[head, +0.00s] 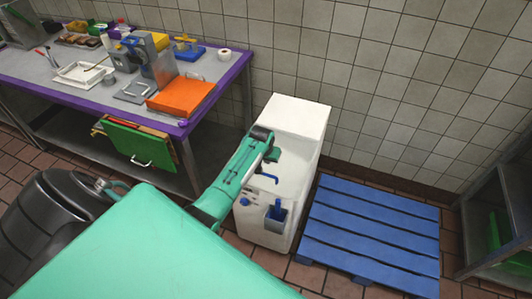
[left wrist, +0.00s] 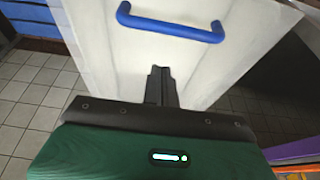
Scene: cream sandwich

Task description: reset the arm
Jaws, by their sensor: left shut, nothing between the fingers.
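My left arm reaches over a white cabinet-like machine (head: 300,120) in the head view. My left gripper (head: 274,157) hangs in front of its upper front, above a blue handle (head: 268,178). In the left wrist view the dark fingers of the gripper (left wrist: 160,75) are shut together with nothing between them. They point at the white panel (left wrist: 195,60), just short of the blue handle (left wrist: 170,24), and appear apart from it. My right gripper is not in view.
A blue pallet (head: 370,230) lies on the floor right of the machine. A purple-edged workbench (head: 60,85) at the left holds an orange box (head: 181,97), a white tray (head: 82,74) and tools. A metal rack (head: 490,220) stands at the far right. A tiled wall is behind.

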